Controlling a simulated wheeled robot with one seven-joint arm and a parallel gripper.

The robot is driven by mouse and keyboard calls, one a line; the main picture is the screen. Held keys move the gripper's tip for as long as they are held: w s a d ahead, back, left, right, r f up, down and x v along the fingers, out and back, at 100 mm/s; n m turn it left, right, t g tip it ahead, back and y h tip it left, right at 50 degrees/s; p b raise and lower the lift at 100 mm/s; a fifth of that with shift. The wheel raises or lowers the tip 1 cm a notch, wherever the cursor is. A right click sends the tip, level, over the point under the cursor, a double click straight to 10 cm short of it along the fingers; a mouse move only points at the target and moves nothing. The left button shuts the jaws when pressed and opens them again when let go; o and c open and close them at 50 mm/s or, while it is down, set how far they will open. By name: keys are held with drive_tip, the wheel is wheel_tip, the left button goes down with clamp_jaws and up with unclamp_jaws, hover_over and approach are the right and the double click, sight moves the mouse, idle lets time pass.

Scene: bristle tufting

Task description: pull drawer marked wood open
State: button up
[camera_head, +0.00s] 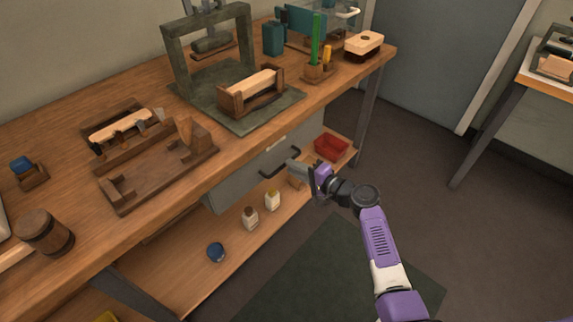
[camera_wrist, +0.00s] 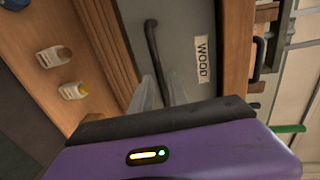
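The grey drawer (camera_head: 232,187) hangs under the workbench top and looks closed. In the wrist view its front (camera_wrist: 180,20) bears a pale label reading WOOD (camera_wrist: 202,60). A dark bar handle (camera_wrist: 153,45) is on the front; it also shows in the head view (camera_head: 268,173). My gripper (camera_head: 293,164) is at the right end of the handle. In the wrist view the two grey fingers of my gripper (camera_wrist: 161,88) stand apart, with the handle's lower end seen between them. I cannot tell whether they touch it.
The lower shelf (camera_head: 190,262) holds two small bottles (camera_head: 250,217), a blue round item (camera_head: 215,252) and a red bin (camera_head: 331,147). The bench top (camera_head: 60,150) above carries wooden fixtures and a brush-like block (camera_head: 363,44). Floor with a dark mat (camera_head: 340,275) lies clear in front.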

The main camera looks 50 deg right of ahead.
drive_tip(key=shift+x, duration=1.85)
clamp_jaws()
